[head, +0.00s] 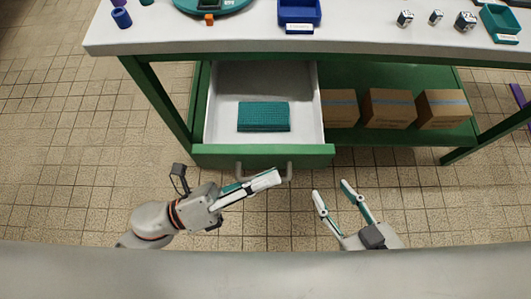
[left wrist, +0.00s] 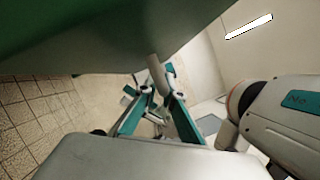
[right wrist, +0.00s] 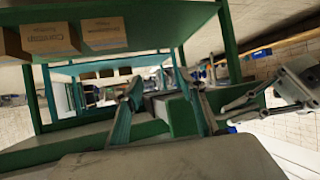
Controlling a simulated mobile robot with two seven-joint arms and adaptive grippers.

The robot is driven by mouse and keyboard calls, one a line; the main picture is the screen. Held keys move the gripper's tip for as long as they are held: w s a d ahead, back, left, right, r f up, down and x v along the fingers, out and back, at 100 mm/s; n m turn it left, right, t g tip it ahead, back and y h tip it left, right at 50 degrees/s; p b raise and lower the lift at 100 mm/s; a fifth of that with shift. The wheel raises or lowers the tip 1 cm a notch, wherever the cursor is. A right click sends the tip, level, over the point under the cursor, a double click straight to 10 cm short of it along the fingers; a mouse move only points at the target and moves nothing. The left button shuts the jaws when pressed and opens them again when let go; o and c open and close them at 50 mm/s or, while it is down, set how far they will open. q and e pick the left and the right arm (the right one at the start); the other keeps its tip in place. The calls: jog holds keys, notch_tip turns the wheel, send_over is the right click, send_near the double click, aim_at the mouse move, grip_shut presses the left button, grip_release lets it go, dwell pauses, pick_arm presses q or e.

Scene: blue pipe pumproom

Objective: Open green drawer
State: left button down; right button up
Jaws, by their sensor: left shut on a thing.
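The green drawer (head: 262,155) under the workbench stands pulled out, its pale inside showing. A teal ribbed block (head: 263,116) lies in it. A grey bar handle (head: 288,172) is on the drawer's green front. My left gripper (head: 270,180) is at this handle and shut on it. In the left wrist view the fingers (left wrist: 158,95) close around the pale handle bar (left wrist: 155,70) beneath the green drawer front. My right gripper (head: 333,190) is open and empty, right of the handle and apart from the drawer; its spread fingers (right wrist: 160,92) also show in the right wrist view.
Cardboard boxes (head: 388,108) stand on the green lower shelf right of the drawer. The white benchtop (head: 360,32) holds a blue bin (head: 299,12), a teal tray (head: 503,20) and small parts. A green table leg (head: 160,100) is left of the drawer. Tiled floor (head: 70,150) is clear at left.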

pick_arm(q)
jog(key=shift+s, duration=0.7)
pick_arm(e)
jog(key=shift+s+f, duration=0.1)
jog(key=shift+s, duration=0.4)
jog(key=shift+w+r, duration=0.15)
jog(key=shift+r, duration=0.05)
pick_arm(q)
jog(key=c, duration=2.4)
grip_release()
jog(key=shift+c, duration=0.2)
pick_arm(e)
jog(key=shift+w, duration=0.1)
pick_arm(q)
jog(key=r+v, duration=0.2)
jog(key=v, duration=0.9)
jog(key=a+r+v, duration=0.1)
jog(key=r+v, duration=0.1)
jog(key=v, duration=0.9)
jog(key=shift+s+a, duration=0.2)
jog(key=shift+a, duration=0.05)
